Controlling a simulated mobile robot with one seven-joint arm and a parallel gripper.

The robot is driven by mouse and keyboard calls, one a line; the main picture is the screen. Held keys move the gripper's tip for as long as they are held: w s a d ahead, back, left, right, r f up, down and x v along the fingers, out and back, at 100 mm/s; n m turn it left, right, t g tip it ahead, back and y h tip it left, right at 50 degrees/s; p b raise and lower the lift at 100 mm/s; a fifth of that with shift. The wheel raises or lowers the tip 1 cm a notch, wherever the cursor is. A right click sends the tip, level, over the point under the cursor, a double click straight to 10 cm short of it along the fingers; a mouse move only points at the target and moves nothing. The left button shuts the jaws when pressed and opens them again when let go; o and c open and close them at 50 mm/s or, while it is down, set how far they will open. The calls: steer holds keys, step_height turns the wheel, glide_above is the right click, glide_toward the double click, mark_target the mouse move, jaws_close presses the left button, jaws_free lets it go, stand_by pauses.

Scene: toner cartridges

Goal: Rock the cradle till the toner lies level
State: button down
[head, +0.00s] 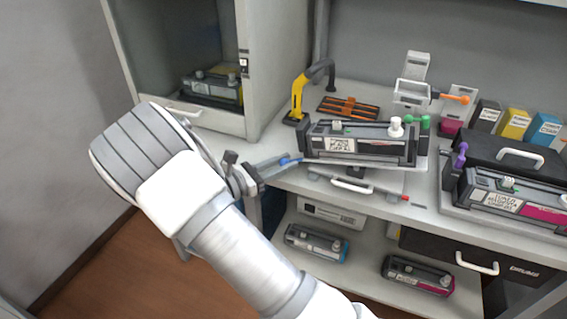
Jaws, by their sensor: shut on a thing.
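A black toner cartridge (372,147) with a white label, a white knob and green knobs lies on a pale cradle plate (345,163) on the bench. A blue handle (288,161) sticks out at the plate's left end. My gripper (268,169) is shut on this handle, left of the cartridge, with my arm reaching in from the lower middle. The jaws are small and partly hidden by my wrist. The toner inside is too small to make out, so I cannot tell its level.
A yellow-and-black hooked arm (299,96) stands behind the cradle. A magenta-marked cartridge (511,199) lies at right, near several coloured boxes (514,125). A red-tipped rod (405,197) lies by the front edge. An open cabinet (190,120) stands at left; more cartridges lie on the lower shelf (345,272).

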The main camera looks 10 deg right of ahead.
stand_by(0.4)
step_height(320, 180, up, 2)
steer(key=shift+r+m+y+p, duration=0.3)
steer(key=shift+m+p, duration=0.2)
steer(key=shift+p, duration=0.75)
steer(key=shift+r+m+y+p, duration=0.3)
steer(key=shift+r+m+p, duration=0.1)
steer(key=shift+r+p, duration=0.25)
steer(key=shift+f, duration=0.1)
steer(key=c, duration=0.6)
jaws_free()
